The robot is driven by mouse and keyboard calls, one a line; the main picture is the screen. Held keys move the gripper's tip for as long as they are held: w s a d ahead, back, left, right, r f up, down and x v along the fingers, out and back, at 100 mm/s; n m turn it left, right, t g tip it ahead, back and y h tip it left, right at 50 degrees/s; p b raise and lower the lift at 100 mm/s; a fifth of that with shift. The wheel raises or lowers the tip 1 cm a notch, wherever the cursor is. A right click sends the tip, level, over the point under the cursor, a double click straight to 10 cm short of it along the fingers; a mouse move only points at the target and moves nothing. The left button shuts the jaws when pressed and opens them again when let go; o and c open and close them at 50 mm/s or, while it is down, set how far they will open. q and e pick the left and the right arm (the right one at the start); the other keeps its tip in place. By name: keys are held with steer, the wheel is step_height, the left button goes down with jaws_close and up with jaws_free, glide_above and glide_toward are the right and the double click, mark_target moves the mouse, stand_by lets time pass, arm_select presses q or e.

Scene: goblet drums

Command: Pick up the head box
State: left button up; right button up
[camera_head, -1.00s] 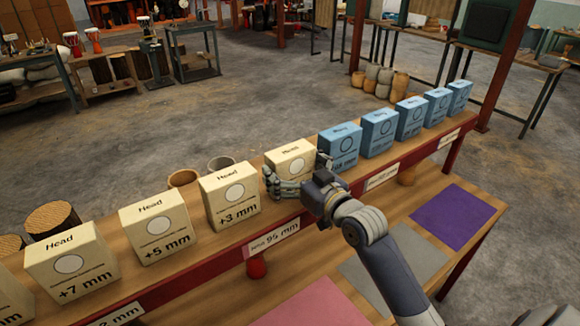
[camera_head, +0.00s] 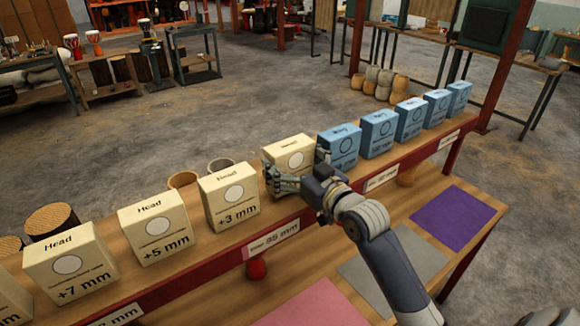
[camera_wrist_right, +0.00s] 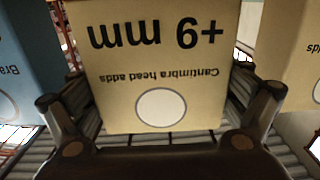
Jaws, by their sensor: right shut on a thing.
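A cream head box (camera_head: 288,155) is in the row on the shelf, between the +3 mm head box (camera_head: 230,195) and the first blue box (camera_head: 340,148). My right gripper (camera_head: 295,177) is shut on it, with fingers on both sides. In the right wrist view the head box (camera_wrist_right: 160,65) fills the space between the fingers, its printing upside down and its circle near the palm. The gripper hides its lower front in the head view, so I cannot tell whether its bottom touches the shelf. My left gripper is not in view.
More cream head boxes, +5 mm (camera_head: 155,228) and +7 mm (camera_head: 70,263), stand to the left, and several blue boxes to the right. Drum shells (camera_head: 52,220) stand behind the row. The lower board holds a purple mat (camera_head: 453,217) and a grey mat (camera_head: 395,262).

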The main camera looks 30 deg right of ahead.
steer(key=shift+r, duration=0.85)
steer(key=s+d+r+b, duration=0.1)
steer(key=s+d+b, duration=0.4)
steer(key=s+d, duration=0.5)
steer(key=shift+s+d+r+b, duration=0.2)
steer(key=shift+s+r+b, duration=0.15)
steer(key=shift+s, duration=0.7)
